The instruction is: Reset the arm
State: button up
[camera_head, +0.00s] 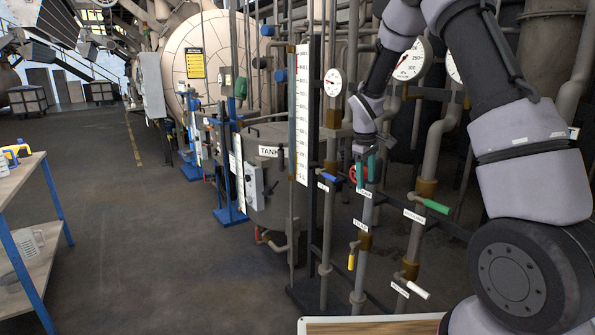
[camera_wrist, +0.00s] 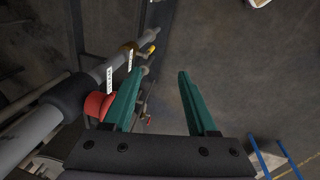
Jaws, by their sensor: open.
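My gripper (camera_head: 365,172) is at the end of my raised arm, in front of the pipes in the head view. Its two teal fingers point down and stand apart in the wrist view (camera_wrist: 163,72), with nothing between them. A red round knob (camera_wrist: 98,105) is close beside the left finger in the wrist view; I cannot tell whether they touch. Red also shows beside the gripper in the head view (camera_head: 353,174).
Pipes carry valves with blue (camera_head: 328,177), green (camera_head: 436,206), yellow (camera_head: 351,262) and white (camera_head: 418,290) handles. A tank (camera_head: 275,185) stands behind, left of my gripper. A blue-legged table (camera_head: 30,180) is at the left. Open floor (camera_head: 150,250) lies between.

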jog(key=s+d+r+m+t+y, duration=0.1)
jog(key=s+d+r+m, duration=0.15)
jog(key=s+r, duration=0.65)
jog(key=s+d+r+m+t+y, duration=0.15)
jog(key=s+r+m, duration=0.35)
jog(key=r, duration=0.6)
jog(key=s+r+m+t, duration=0.1)
jog(key=s+r+m, duration=0.1)
jog(key=s, duration=0.7)
jog(key=s+r+m+t, duration=0.2)
jog(key=s+r+m, duration=0.1)
jog(key=s, duration=0.5)
jog(key=shift+s+a+r+y, duration=0.25)
jog(key=shift+s+a+y, duration=0.1)
jog(key=shift+s, duration=0.05)
